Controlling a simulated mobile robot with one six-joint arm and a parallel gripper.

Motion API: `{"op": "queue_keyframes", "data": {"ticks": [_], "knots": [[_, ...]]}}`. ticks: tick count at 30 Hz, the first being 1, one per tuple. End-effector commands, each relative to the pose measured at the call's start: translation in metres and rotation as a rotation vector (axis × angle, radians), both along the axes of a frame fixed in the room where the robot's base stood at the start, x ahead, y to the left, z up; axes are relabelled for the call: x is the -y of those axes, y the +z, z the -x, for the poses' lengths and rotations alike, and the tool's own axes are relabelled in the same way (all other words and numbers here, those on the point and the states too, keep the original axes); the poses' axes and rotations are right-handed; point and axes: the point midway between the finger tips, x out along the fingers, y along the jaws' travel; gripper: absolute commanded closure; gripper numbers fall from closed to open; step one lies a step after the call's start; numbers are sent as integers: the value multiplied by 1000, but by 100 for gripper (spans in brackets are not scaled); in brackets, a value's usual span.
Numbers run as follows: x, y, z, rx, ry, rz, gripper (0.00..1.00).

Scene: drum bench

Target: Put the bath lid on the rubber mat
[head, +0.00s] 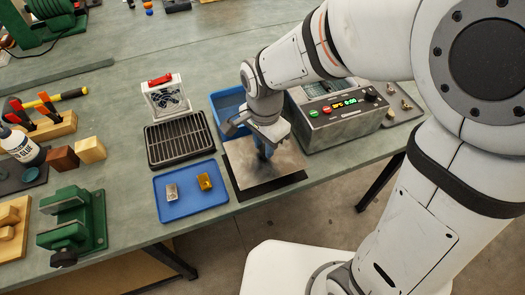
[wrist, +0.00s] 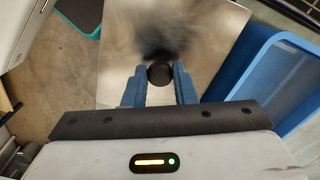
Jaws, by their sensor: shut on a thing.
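The bath lid (head: 282,163) is a flat brushed-metal plate with a round black knob. In the wrist view the lid (wrist: 122,50) spreads out beyond my fingertips. My gripper (head: 265,150) has its blue fingers shut on the knob, and in the wrist view the gripper (wrist: 160,74) shows one finger on each side of it. The black rubber mat (head: 238,188) shows along the left and front edges of the lid, which hides most of it. The lid looks roughly level over the mat; I cannot tell whether they touch.
A black rack (head: 180,141) and a blue tray (head: 190,192) with two small blocks lie to the left. The bench front edge is close.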

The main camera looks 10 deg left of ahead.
Motion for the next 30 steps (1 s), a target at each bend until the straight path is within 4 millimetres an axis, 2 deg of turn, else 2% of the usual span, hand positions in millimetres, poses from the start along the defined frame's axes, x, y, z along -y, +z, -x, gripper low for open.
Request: {"op": "queue_keyframes", "data": {"ticks": [9,22,23,30], "knots": [[0,-38,0,0,1,0,100],[-1,-46,0,2,2,-1,100],[-1,-46,0,2,2,-1,74],[-1,-45,0,2,2,-1,54]]}}
